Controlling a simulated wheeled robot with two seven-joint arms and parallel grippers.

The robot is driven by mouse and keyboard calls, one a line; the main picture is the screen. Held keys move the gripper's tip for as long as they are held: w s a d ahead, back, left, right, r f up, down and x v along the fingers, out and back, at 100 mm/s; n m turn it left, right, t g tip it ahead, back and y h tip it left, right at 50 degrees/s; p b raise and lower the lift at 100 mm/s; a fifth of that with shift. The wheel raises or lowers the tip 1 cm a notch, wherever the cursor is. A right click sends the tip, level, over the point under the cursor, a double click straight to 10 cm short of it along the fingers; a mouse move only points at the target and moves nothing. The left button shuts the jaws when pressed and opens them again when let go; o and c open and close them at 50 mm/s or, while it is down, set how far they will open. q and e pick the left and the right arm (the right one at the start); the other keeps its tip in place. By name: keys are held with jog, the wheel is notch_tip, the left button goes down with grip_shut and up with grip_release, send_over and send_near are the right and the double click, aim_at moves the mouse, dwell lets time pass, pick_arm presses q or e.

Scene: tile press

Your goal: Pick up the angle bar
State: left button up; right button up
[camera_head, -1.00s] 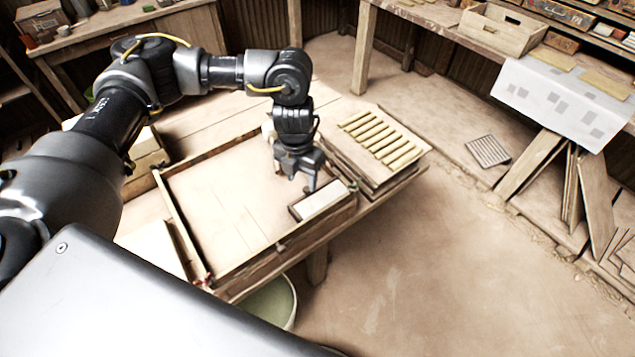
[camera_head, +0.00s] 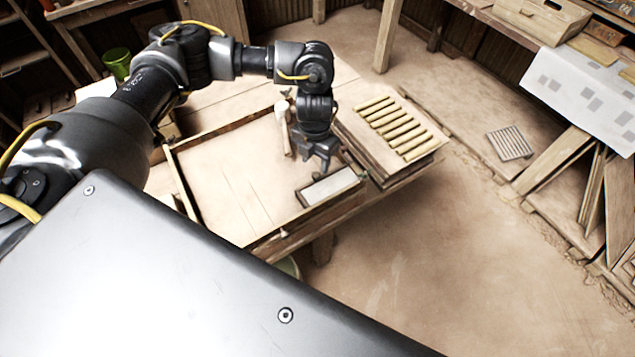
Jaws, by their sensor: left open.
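A short flat bar (camera_head: 329,186) with a pale top and dark edges lies at the front right corner of a shallow wooden tray (camera_head: 215,128) on the bench. I cannot tell for sure that it is the angle bar; no other piece shows a clear L shape. My left gripper (camera_head: 318,168) points down just above and behind this bar. Its fingers are apart, with nothing seen between them. Whether a fingertip touches the bar is unclear. My right gripper is out of the picture.
A pale mallet-like tool (camera_head: 284,128) lies in the tray behind my left gripper. Right of the tray, a board carries several yellowish strips (camera_head: 396,127). A green cup (camera_head: 117,63) stands at the back left. A slotted grate (camera_head: 510,143) lies on the open floor at right.

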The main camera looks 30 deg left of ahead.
aim_at(315, 175)
pick_arm(q)
jog(key=shift+s+f+p, duration=0.1)
jog(key=shift+f+p, duration=0.05)
jog(key=shift+p, duration=0.2)
notch_tip(315, 175, down, 4)
jog(key=shift+d+f+p, duration=0.1)
jog(key=shift+f+p, duration=0.1)
jog(key=shift+p, duration=0.85)
jog(key=shift+f, duration=0.2)
grip_shut()
